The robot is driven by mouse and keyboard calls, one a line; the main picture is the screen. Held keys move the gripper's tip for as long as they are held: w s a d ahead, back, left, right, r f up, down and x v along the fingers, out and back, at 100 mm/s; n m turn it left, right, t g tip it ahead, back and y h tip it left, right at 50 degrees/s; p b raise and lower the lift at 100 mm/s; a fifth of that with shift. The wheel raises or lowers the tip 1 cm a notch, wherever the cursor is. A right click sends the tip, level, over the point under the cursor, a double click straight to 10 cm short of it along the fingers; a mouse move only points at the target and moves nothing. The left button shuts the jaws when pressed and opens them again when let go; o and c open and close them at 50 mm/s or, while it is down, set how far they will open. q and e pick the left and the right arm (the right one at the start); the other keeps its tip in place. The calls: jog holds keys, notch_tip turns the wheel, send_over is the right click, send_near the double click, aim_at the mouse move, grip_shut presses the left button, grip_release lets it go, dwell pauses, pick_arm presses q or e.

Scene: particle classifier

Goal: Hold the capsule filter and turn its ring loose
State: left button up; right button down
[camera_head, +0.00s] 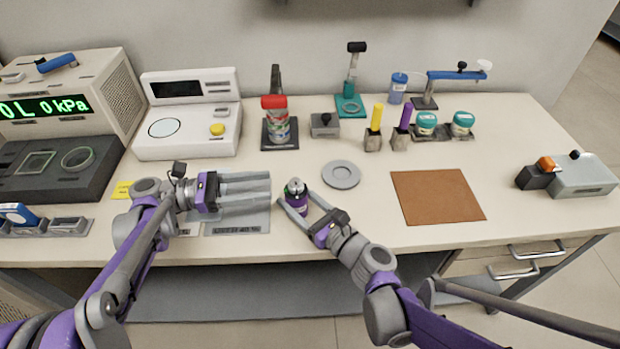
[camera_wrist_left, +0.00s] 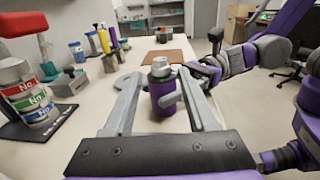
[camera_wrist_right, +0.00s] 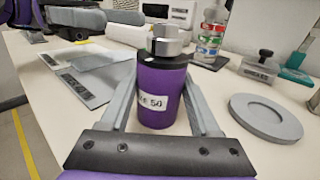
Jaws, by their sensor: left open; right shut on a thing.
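The capsule filter (camera_head: 297,199) is a small purple cylinder with a white label and a grey metal ring and cap on top. It stands upright near the front edge of the table. My right gripper (camera_head: 297,203) is shut on its purple body, with one finger on each side; the label shows in the right wrist view (camera_wrist_right: 153,103). My left gripper (camera_head: 270,190) is open and empty, its fingers pointing right towards the capsule. In the left wrist view the capsule's ring (camera_wrist_left: 161,68) shows between the spread fingers, a little beyond the tips.
A round grey dish (camera_head: 341,174) lies just right of the capsule, with a brown mat (camera_head: 437,196) farther right. A grey plate (camera_head: 238,222) lies under my left gripper. A stack of labelled cans (camera_head: 278,125) stands behind on a dark stand.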

aim_at(296, 185)
pick_arm(q)
jog(key=w+d, duration=0.1)
jog(key=d, duration=1)
jog(key=shift+d, duration=0.1)
grip_shut()
